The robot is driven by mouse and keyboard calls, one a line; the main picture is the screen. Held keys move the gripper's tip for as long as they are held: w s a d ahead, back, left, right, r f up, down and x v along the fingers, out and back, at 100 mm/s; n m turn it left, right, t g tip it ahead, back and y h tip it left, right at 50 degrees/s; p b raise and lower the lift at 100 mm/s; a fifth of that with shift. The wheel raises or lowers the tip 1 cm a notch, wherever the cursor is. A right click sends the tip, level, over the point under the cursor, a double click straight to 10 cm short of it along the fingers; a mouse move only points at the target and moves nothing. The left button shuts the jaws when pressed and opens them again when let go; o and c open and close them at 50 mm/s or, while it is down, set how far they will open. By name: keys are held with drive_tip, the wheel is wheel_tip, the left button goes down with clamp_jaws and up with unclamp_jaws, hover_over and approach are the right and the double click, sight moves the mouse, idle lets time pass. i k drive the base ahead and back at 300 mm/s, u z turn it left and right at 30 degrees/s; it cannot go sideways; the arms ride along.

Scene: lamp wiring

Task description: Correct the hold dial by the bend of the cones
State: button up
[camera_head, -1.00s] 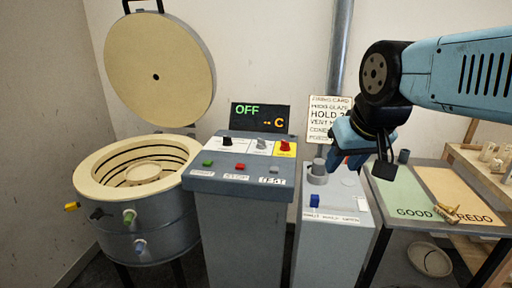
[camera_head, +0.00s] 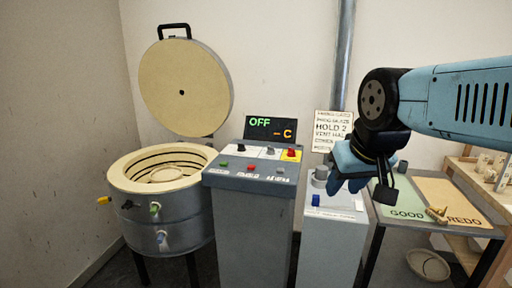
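The control console (camera_head: 252,180) carries a black knob (camera_head: 242,150), a grey knob (camera_head: 270,151) and a red knob (camera_head: 291,154); their labels are too small to read, so I cannot tell which is the hold dial. Its display (camera_head: 270,128) reads OFF and dashes with C. A wall card (camera_head: 333,128) shows HOLD 2. A small tan piece (camera_head: 437,214), perhaps bent cones, lies where the green GOOD and orange REDO areas meet.
The round kiln (camera_head: 160,215) stands open at left, lid (camera_head: 185,90) raised. Side plugs stick out from it. A grey cylinder (camera_head: 320,173) and blue switch (camera_head: 315,200) sit on the pedestal. The sorting table (camera_head: 455,190), a bowl (camera_head: 428,264) and wooden shelving (camera_head: 485,172) are at right.

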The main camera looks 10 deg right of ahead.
sight(270, 149)
drive_tip(key=u, duration=0.45)
drive_tip(key=i, duration=1)
drive_tip(key=z, duration=0.05)
